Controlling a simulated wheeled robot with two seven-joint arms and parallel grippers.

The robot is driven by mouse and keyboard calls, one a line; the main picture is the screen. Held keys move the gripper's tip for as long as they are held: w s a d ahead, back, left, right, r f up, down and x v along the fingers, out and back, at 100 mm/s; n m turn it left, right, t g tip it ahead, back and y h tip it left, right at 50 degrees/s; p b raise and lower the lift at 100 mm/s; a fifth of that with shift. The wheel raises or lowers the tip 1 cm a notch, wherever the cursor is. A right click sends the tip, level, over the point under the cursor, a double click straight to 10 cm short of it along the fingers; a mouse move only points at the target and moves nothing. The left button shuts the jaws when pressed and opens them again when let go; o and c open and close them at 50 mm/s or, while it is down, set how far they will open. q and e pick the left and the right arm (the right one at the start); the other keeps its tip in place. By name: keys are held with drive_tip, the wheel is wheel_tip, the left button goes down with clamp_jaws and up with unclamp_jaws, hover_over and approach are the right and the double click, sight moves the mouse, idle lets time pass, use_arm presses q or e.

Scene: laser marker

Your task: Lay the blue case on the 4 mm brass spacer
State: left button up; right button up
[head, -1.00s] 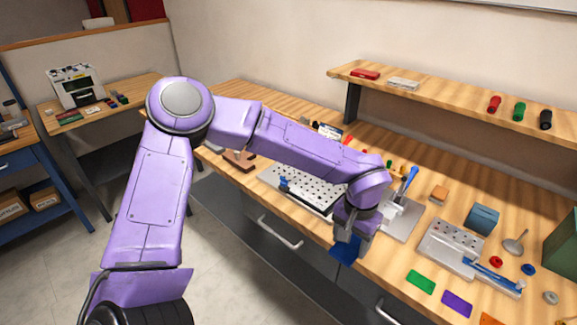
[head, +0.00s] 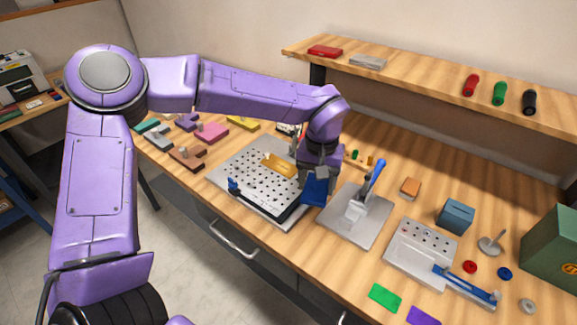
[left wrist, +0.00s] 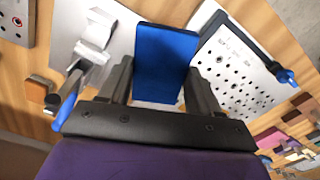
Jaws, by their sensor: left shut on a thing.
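The blue case (head: 314,190) is a flat blue slab held by my left gripper (head: 316,170) at the right edge of the perforated plate (head: 243,164). In the left wrist view the blue case (left wrist: 165,55) sits between the two fingers of my left gripper (left wrist: 160,92), which is shut on it. A brass-coloured flat piece (head: 277,165), which looks like the brass spacer, lies on the perforated plate, left of the case. Its thickness cannot be read. The spacer does not show in the left wrist view. My right gripper is out of view.
A grey stand with a blue lever (head: 377,172) stands close to the right of the case. Coloured blocks lie at left. A grey holed block (head: 423,250), a blue box (head: 455,215) and a green box (head: 556,248) are at right.

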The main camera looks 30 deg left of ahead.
use_arm(q)
drive_tip(key=n, duration=0.1)
drive_tip(key=a+r+n, duration=0.1)
drive_tip(key=n, duration=0.1)
drive_tip(key=r+n, duration=0.1)
drive_tip(key=shift+s+a+r+n, duration=0.1)
drive_tip(key=shift+s+a+n, duration=0.05)
drive_tip(key=shift+s+n, duration=0.2)
drive_tip(key=n, duration=0.3)
drive_tip(key=w+a+r+n, duration=0.1)
drive_tip(key=n, duration=0.6)
drive_tip(key=shift+w+a+r+b, duration=0.2)
drive_tip(key=shift+w+a+b, duration=0.1)
drive_tip(key=shift+w, duration=0.1)
drive_tip(key=r+n, duration=0.1)
drive_tip(key=n, duration=0.6)
drive_tip(key=n+p, duration=0.6)
drive_tip(key=n, duration=2.2)
hover_over(284, 167)
wheel_tip(284, 167, down, 8)
drive_tip(key=shift+d+r, duration=0.1)
wheel_tip(284, 167, down, 3)
drive_tip(key=shift+r+p, duration=0.1)
drive_tip(key=shift+p, duration=0.5)
drive_tip(key=shift+f, duration=0.4)
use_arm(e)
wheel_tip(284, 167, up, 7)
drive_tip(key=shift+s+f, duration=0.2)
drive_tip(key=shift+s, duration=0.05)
